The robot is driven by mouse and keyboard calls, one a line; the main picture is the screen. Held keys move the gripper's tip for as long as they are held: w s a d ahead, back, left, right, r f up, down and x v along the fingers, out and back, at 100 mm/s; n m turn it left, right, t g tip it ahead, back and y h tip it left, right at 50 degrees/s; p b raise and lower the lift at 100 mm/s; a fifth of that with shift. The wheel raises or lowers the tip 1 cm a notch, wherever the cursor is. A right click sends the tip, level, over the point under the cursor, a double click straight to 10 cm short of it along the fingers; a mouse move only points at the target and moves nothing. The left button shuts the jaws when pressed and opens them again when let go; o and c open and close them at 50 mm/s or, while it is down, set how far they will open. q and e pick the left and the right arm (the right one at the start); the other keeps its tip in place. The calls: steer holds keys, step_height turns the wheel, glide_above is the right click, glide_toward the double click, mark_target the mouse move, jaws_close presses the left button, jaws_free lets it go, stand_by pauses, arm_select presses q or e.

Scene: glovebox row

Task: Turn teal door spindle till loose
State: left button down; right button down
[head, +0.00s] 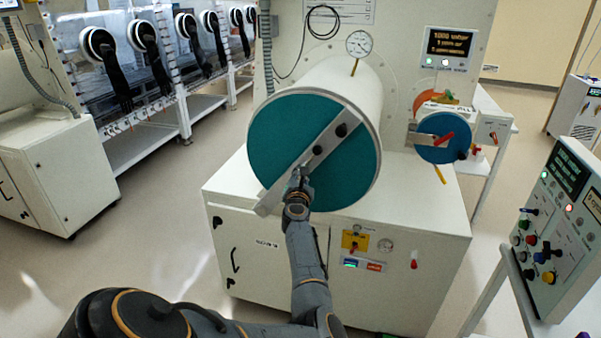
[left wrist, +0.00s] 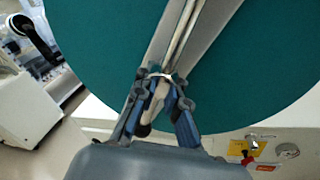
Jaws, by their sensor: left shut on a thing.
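The round teal door (head: 283,125) closes the front of a large white cylinder. A grey metal bar (head: 327,142) crosses it diagonally, from upper right to lower left. Dark knobs stand on the bar, with the spindle hub (head: 317,150) near the middle. My left gripper (head: 299,176) is at the bar, below and left of the hub. In the left wrist view its fingers (left wrist: 161,84) are shut on a pale, rod-like spindle handle (left wrist: 160,92) in front of the teal door (left wrist: 105,50). The fingers hide part of the handle. My right gripper is not in view.
A smaller blue door (head: 436,150) with a red handle is at the right. A gauge (head: 360,43) stands on the cylinder. A control panel (head: 560,230) is at the far right. Gloveboxes with black gloves (head: 117,75) line the left. Floor is clear at left.

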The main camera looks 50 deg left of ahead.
arm_select(q)
steer(key=shift+d+f, duration=0.15)
steer(key=shift+f, duration=0.2)
steer(key=c, duration=1.5)
jaws_free()
steer(key=shift+o, duration=0.5)
steer(key=shift+r, duration=0.2)
steer(key=shift+s, duration=0.1)
steer(key=v, duration=0.7)
steer(key=shift+d, duration=0.15)
steer(key=shift+s, duration=0.1)
